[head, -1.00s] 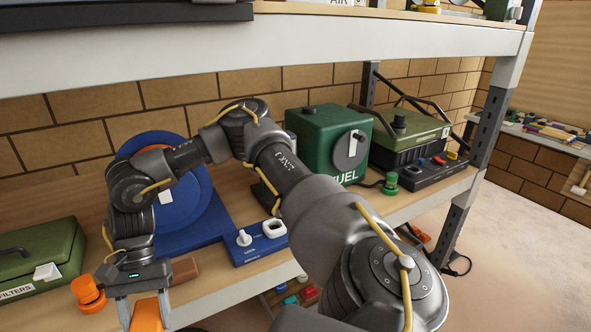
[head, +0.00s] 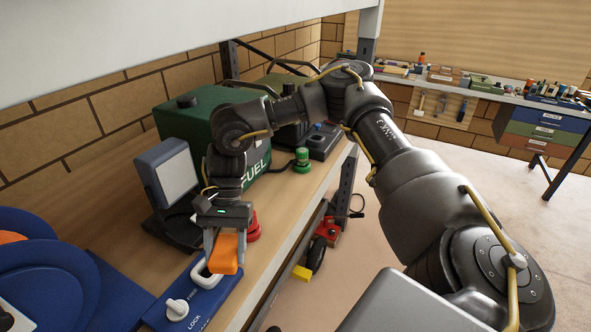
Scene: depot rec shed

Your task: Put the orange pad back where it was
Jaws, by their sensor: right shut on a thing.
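The orange pad (head: 224,258) is between the fingers of my right gripper (head: 226,240), which is shut on it. The gripper points down at the front of the shelf. The pad hangs over the far end of the blue panel (head: 206,300), beside a white loop-shaped handle (head: 203,275); I cannot tell whether it touches them. A white knob (head: 177,309) stands on the same panel, near the words LOCK and FREE. My left gripper is not in view.
A blue reel (head: 50,285) stands at the left. Behind my gripper are a lamp-like box (head: 172,180), a green FUEL can (head: 190,125) and a red round thing (head: 254,230). A green knob (head: 302,160) sits farther along. The upper shelf (head: 200,30) is overhead. Floor is open at right.

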